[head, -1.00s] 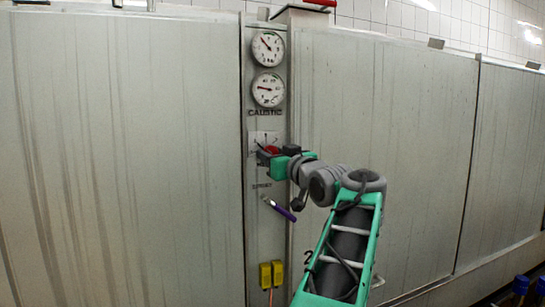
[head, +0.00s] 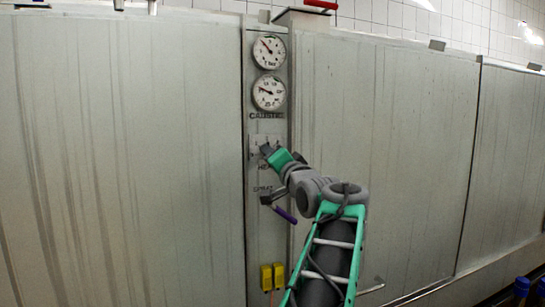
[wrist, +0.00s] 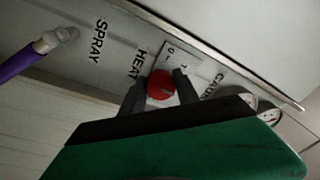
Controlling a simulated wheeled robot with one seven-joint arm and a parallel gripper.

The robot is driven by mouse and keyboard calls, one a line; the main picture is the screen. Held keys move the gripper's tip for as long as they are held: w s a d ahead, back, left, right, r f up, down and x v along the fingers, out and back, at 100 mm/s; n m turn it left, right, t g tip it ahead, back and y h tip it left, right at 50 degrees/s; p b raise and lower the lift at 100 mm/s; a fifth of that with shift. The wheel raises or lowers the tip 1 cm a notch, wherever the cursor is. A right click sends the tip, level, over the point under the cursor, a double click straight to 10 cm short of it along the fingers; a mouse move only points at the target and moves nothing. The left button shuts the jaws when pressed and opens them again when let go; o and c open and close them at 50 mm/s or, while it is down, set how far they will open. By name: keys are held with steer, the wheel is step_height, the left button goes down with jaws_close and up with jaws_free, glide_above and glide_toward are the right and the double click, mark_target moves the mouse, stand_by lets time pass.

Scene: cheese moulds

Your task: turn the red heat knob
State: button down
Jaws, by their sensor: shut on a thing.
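The red heat knob (wrist: 161,85) shows in the wrist view, on a pale plate with numbers (wrist: 180,57) beside the word HEAT. My gripper (wrist: 159,90) has a finger on each side of the knob and is shut on it. In the head view my gripper (head: 268,150) is at the plate (head: 257,141) below the word CAUSTIC, and it hides the knob there. The gripper is tilted, its green body running down to the right from the fingertips.
Two round gauges (head: 269,52) (head: 269,92) sit above the plate. A lever with a purple handle (head: 285,214) juts out below, near the word SPRAY; it also shows in the wrist view (wrist: 22,63).

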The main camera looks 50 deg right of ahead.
steer(key=shift+r+m+g+h+p, duration=0.1)
steer(key=shift+m+g+h+p, duration=0.3)
steer(key=shift+m, duration=1.8)
steer(key=c, duration=0.9)
jaws_free()
steer(key=b+v, duration=0.2)
steer(key=v, duration=0.6)
steer(key=shift+w, duration=0.1)
